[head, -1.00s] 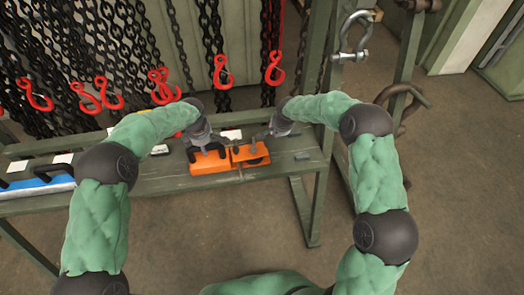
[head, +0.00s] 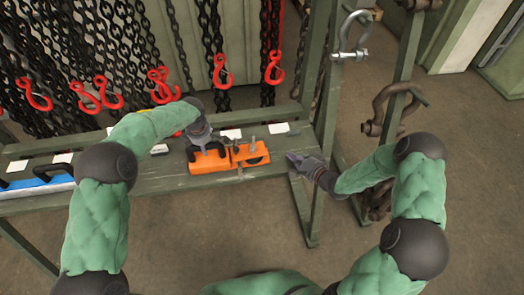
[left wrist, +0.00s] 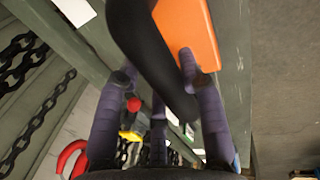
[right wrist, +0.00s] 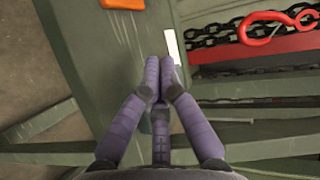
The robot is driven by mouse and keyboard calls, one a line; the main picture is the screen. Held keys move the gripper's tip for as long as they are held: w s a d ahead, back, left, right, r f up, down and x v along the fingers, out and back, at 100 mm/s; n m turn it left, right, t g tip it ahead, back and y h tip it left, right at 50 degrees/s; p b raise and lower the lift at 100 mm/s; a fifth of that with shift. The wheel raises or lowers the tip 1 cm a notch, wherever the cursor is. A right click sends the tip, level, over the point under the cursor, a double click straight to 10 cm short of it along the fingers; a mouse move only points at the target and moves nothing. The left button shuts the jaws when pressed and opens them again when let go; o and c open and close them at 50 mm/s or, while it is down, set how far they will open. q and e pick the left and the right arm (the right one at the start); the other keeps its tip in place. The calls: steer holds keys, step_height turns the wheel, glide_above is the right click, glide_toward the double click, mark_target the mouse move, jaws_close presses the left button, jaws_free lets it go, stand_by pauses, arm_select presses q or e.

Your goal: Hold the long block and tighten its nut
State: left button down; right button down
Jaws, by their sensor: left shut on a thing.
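The long orange block (head: 210,167) lies on the green bench, with a black handle at its left part and upright bolts at its right part. My left gripper (head: 205,143) is shut on the black handle. In the left wrist view the black handle (left wrist: 150,50) passes between its purple fingers, and the orange block (left wrist: 188,32) shows beyond. My right gripper (head: 298,160) is at the bench's right end, apart from the block. In the right wrist view its fingertips (right wrist: 162,68) are together with nothing between them. The nut is too small to make out clearly.
A blue block with a black handle (head: 40,175) lies at the bench's left. White labels (head: 231,133) lie along the bench's back. Chains with red hooks (head: 222,72) hang behind. The bench's green right post (head: 325,90) stands near my right gripper. Shackles hang farther right.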

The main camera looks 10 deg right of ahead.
mark_target(253, 146)
steer(key=s+a+r+m+t+y, duration=0.1)
steer(key=s+a+r+t+y, duration=0.2)
steer(key=s, duration=0.4)
steer(key=shift+h, duration=0.3)
steer(key=x, duration=0.9)
steer(key=shift+w+a+r, duration=0.1)
steer(key=shift+a+r, duration=0.15)
steer(key=shift+w+a, duration=0.2)
steer(key=shift+a, duration=0.35)
steer(key=shift+w+a, duration=0.2)
steer(key=shift+a, duration=0.4)
steer(key=shift+w+a, duration=0.2)
steer(key=shift+a, duration=0.6)
steer(key=shift+s+a+m+t+h, duration=0.1)
steer(key=shift+a+m+t+h, duration=0.2)
steer(key=shift+m+h, duration=0.45)
steer(key=shift+s+a+m+t+h, duration=0.1)
steer(key=shift+a+m+t+h, duration=0.25)
steer(key=shift+h, duration=0.6)
